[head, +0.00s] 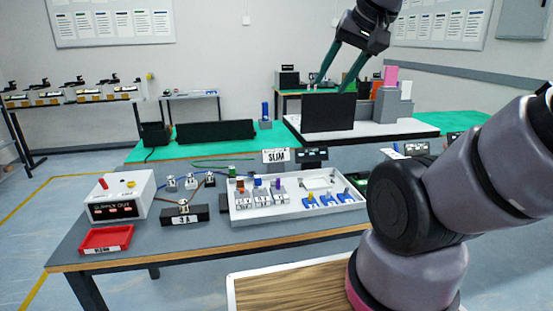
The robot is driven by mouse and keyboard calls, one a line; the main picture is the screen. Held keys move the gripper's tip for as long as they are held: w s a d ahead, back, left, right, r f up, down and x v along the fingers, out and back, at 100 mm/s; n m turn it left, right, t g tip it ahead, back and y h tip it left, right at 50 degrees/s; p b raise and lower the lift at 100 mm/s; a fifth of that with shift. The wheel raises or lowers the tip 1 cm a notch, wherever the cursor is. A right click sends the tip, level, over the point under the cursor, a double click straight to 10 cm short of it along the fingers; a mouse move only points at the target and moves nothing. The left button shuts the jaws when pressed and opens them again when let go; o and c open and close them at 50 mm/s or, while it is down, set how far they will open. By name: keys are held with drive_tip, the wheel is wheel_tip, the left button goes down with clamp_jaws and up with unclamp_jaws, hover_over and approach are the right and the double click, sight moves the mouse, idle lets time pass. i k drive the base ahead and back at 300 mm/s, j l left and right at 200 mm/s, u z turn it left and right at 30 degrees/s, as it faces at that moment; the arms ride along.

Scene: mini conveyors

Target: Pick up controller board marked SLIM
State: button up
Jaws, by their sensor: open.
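A sign reading SLIM (275,156) stands behind a white tray (237,215) on the near grey table. The tray holds several small white boards (263,200) with coloured tops on its left and several blue ones (328,199) on its right. Their own markings are too small to read, so I cannot tell which board is marked SLIM. My gripper (331,85) is at the top right of centre, pointing down. Its green fingers are apart with nothing between them. It is high above the near table, apart from the tray.
A white control box (117,197), a red bin (105,239) and a black block marked 1 (185,216) stand left of the tray. Cables run behind. A green-topped table (215,146) behind carries a dark panel and black box (328,114).

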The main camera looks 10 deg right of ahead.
sight(361, 179)
drive_tip(key=i+l+z, duration=0.25)
drive_tip(key=i+l, duration=0.15)
drive_tip(key=l, duration=0.25)
drive_tip(key=i+l+z, duration=0.25)
drive_tip(key=i+l, duration=0.15)
drive_tip(key=l, duration=0.2)
